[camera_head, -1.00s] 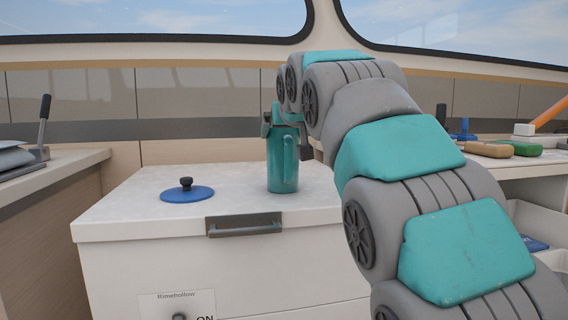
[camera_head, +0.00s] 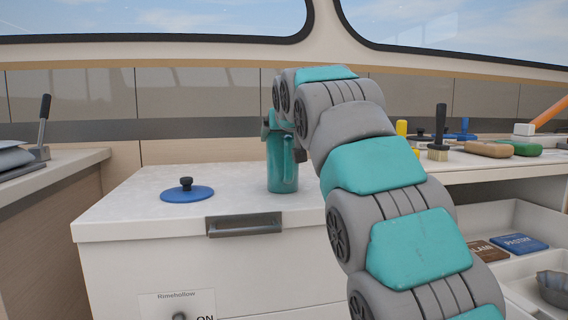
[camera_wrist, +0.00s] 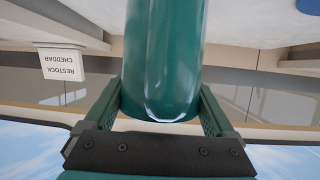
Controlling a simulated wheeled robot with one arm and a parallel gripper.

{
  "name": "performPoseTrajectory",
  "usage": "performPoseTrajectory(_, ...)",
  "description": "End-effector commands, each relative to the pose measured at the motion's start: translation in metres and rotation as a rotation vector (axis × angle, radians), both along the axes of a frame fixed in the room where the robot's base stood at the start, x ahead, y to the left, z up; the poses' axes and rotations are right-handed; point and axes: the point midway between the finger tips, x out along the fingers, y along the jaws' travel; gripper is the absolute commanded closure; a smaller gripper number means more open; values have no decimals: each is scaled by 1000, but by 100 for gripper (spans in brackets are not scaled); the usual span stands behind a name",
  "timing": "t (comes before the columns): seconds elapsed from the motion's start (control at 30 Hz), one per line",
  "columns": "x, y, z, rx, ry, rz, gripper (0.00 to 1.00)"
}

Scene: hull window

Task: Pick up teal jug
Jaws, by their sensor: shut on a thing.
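The teal jug (camera_head: 281,165) stands upright on the white-topped cabinet, with its handle to the right in the head view. Its base appears to rest on the top. My gripper (camera_head: 273,124) is at the jug's upper part, partly hidden by my arm. In the wrist view the jug (camera_wrist: 163,60) fills the space between the two fingers of my gripper (camera_wrist: 161,98), which is shut on it.
A blue lid (camera_head: 187,193) with a dark knob lies left of the jug. The cabinet has a grey handle (camera_head: 244,226) in front. A right-hand counter holds brushes and other items, above open drawers with books (camera_head: 519,243). A lever (camera_head: 43,125) stands at left.

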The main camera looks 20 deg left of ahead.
Motion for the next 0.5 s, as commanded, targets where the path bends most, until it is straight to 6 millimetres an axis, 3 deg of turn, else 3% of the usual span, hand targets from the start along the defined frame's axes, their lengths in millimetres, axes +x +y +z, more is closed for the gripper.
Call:
performPoseTrajectory(0.07,0,0,0,0,0,0,45)
performPoseTrajectory(0.5,0,0,1,0,-1,0,94)
